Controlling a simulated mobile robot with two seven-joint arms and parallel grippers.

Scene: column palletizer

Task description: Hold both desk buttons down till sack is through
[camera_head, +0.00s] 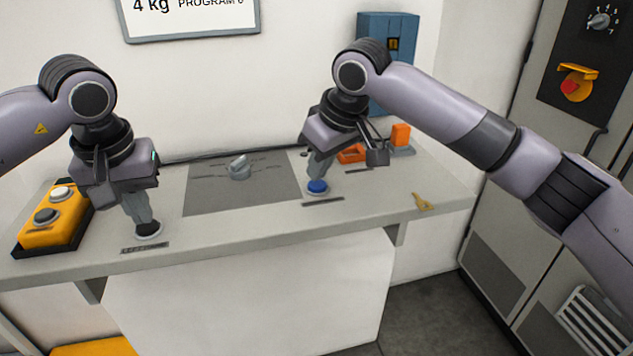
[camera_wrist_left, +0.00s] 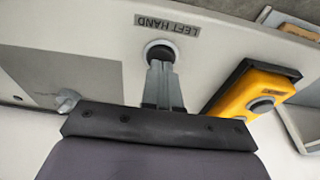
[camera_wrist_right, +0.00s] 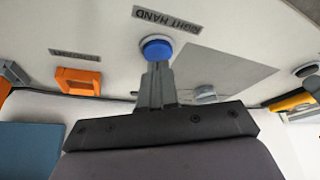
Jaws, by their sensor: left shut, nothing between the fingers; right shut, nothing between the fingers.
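The left desk button is a dark round button (camera_head: 149,231) near the desk's front edge. It also shows in the left wrist view (camera_wrist_left: 160,47), beside a "LEFT HAND" label. My left gripper (camera_head: 146,222) is shut and empty, its fingertips at the button's top. The right desk button is blue (camera_head: 317,187) and shows in the right wrist view (camera_wrist_right: 156,50) by a "RIGHT HAND" label. My right gripper (camera_head: 316,174) is shut and empty, its fingertips at the blue button. I cannot tell how far either button is pressed. No sack is in view.
A yellow two-button box (camera_head: 48,233) stands at the desk's left. A grey panel with a knob (camera_head: 239,168) lies between the buttons. An orange frame (camera_head: 351,154) and a yellow tag (camera_head: 422,202) are at the right. A control cabinet (camera_head: 520,215) stands beyond the desk.

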